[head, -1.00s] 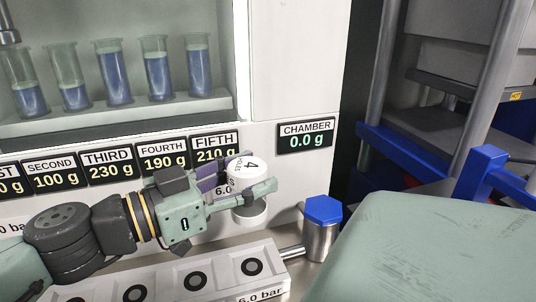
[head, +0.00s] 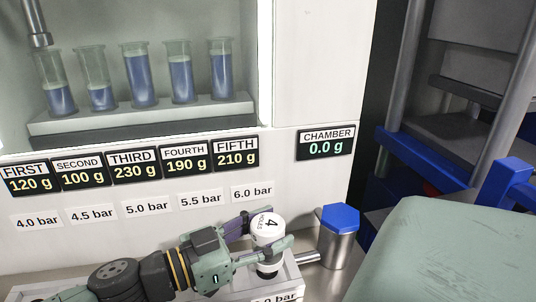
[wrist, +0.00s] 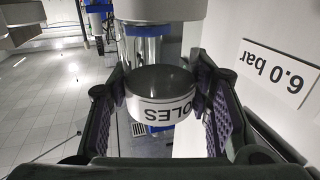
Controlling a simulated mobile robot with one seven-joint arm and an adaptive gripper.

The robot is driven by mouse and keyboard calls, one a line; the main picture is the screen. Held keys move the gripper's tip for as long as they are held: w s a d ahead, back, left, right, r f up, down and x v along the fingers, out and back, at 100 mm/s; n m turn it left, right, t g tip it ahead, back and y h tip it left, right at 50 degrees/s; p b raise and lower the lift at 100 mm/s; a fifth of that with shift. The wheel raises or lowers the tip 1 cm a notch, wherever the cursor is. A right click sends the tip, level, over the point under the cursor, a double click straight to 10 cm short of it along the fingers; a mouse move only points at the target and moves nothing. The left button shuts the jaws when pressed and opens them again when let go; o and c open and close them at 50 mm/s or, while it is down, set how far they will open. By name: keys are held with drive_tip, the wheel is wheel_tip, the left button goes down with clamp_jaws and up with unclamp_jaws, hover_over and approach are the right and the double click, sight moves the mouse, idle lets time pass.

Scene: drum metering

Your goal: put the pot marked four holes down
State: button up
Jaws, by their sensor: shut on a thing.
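In the wrist view the pot (wrist: 162,110) sits between the finger pads, with "OLES" readable upside down. In the head view the pot is upright over the right end of the pale block (head: 289,282), below the 6.0 bar label (head: 252,192). My gripper hides the pot's lower end in part, so I cannot tell whether it touches the block.
A metal cylinder with a blue hexagonal cap (head: 339,240) stands close on the right. The white wall behind carries weight displays, with the chamber display (head: 325,143) reading 0.0 g. Several blue-filled tubes stand on a shelf (head: 140,115). A green surface (head: 440,250) fills the lower right.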

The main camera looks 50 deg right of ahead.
drive_tip(key=shift+f, duration=0.1)
drive_tip(key=shift+f+b, duration=0.5)
drive_tip(key=shift+b, duration=0.05)
drive_tip(key=o, duration=1.4)
drive_tip(key=shift+s+f, duration=0.15)
drive_tip(key=shift+o, duration=0.2)
